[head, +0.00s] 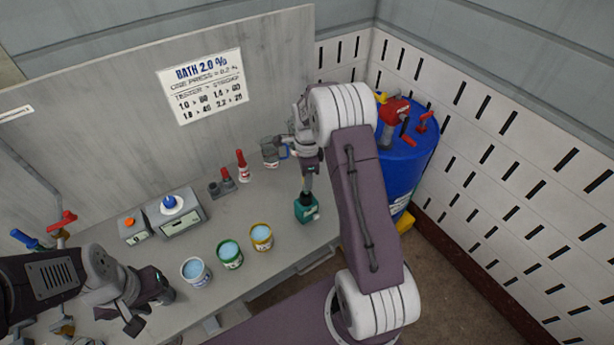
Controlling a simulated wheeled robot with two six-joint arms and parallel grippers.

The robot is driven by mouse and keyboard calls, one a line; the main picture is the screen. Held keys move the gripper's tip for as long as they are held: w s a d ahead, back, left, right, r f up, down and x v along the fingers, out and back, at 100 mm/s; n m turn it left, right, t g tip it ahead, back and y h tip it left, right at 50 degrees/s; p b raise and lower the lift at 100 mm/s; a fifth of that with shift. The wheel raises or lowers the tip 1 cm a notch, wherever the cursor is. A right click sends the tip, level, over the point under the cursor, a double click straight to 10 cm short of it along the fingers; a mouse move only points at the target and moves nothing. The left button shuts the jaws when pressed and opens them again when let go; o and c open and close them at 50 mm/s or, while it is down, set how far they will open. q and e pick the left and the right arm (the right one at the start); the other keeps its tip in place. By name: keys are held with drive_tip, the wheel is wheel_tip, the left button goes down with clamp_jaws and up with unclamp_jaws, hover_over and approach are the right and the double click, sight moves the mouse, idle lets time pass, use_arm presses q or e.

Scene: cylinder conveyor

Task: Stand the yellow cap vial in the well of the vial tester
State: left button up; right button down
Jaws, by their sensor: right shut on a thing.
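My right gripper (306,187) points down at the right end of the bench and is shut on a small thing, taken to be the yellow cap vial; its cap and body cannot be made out. Right below the fingertips is a teal block (307,212) with a dark top; I cannot tell whether they touch. A grey box (182,222) with a round white and blue piece on top stands further left. I cannot tell for sure which is the vial tester, and no well shows clearly. My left gripper (132,322) is low at the left; its fingers are too unclear to read.
White (196,280), green (230,262) and yellow (262,246) pails of pale blue liquid stand along the front edge. A small box (136,236) has an orange top. Red-topped vessels (243,172) stand behind. A blue drum (409,160) is at the right.

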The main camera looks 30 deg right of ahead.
sight(307, 193)
drive_tip(key=shift+s+a, duration=0.1)
idle(0.6)
drive_tip(key=shift+p, duration=0.3)
drive_tip(key=shift+f, duration=0.2)
drive_tip(key=shift+f+b, duration=1.45)
drive_tip(key=shift+f, duration=0.55)
drive_tip(key=shift+f, duration=0.15)
